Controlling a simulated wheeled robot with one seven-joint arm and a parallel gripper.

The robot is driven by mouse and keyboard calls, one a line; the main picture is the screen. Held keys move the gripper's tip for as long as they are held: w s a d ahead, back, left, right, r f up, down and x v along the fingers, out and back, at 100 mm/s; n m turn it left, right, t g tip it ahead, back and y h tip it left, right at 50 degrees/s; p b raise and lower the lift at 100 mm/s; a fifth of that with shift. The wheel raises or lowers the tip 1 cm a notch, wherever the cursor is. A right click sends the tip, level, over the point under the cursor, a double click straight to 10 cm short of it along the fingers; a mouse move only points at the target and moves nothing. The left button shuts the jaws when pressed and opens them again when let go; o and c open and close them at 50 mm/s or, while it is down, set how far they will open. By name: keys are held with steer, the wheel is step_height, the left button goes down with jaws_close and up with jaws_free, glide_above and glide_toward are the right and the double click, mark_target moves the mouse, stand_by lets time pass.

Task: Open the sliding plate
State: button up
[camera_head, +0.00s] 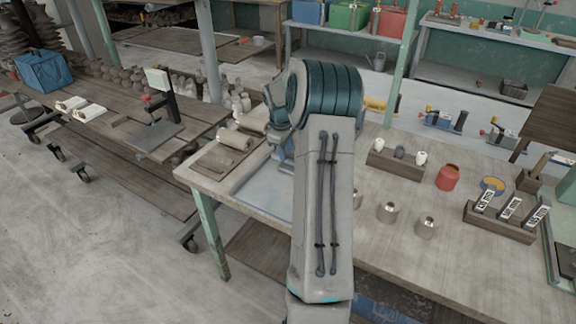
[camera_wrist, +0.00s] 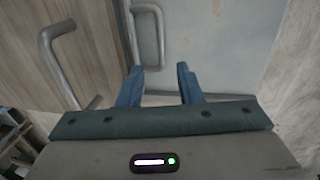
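A pale blue-grey plate (camera_wrist: 220,45) fills the right middle of the wrist view, with a bent grey metal handle (camera_wrist: 160,35) at its left side. My gripper (camera_wrist: 160,68) has two blue fingers spread apart, with nothing clamped between them. The fingertips are just below the lower end of this handle; whether they touch it I cannot tell. A flat blue-grey surface (camera_head: 262,190), likely the same plate, lies at the worktable's left end in the head view. My arm covers part of it and hides my gripper there.
A second grey handle (camera_wrist: 62,65) stands on wood at the left of the wrist view. Rolled cloth (camera_head: 234,139) lies on the worktable (camera_head: 370,225) left of my arm. Metal cups (camera_head: 388,212), a red jar (camera_head: 448,177) and a wooden block with labelled tools (camera_head: 498,222) stand to the right.

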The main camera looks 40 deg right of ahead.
steer(key=f, duration=0.2)
steer(key=d+f, duration=0.1)
steer(key=f, duration=0.2)
steer(key=f+p, duration=0.1)
steer(key=f, duration=0.2)
steer(key=shift+w+d+f, duration=0.2)
steer(key=shift+w, duration=0.1)
jaws_close()
